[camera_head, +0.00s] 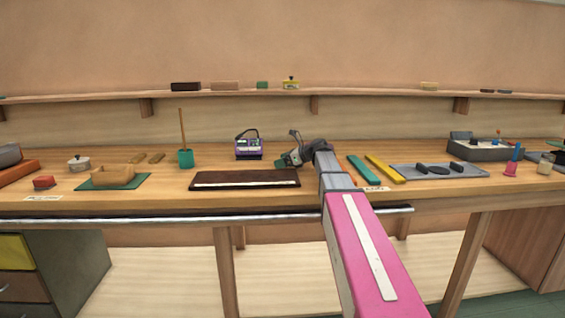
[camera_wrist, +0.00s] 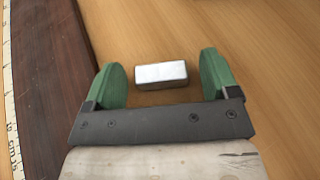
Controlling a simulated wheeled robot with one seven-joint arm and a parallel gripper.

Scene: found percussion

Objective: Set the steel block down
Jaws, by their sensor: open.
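The steel block (camera_wrist: 161,75) is a small, bright silver-grey bar. In the wrist view it rests on the wooden bench top (camera_wrist: 240,30), between and slightly beyond the green fingertips. My gripper (camera_wrist: 162,84) is open, with a visible gap between each finger and the block. In the head view my gripper (camera_head: 287,160) is above the bench, near the right end of a dark brown board. I cannot make out the block in the head view.
The dark brown board (camera_head: 245,180) with a pale ruled strip lies left of my gripper. A purple device (camera_head: 249,148) stands behind. Teal (camera_head: 360,168) and yellow (camera_head: 385,168) bars and a grey tray (camera_head: 440,173) lie to the right. A green cup (camera_head: 186,158) holds a stick.

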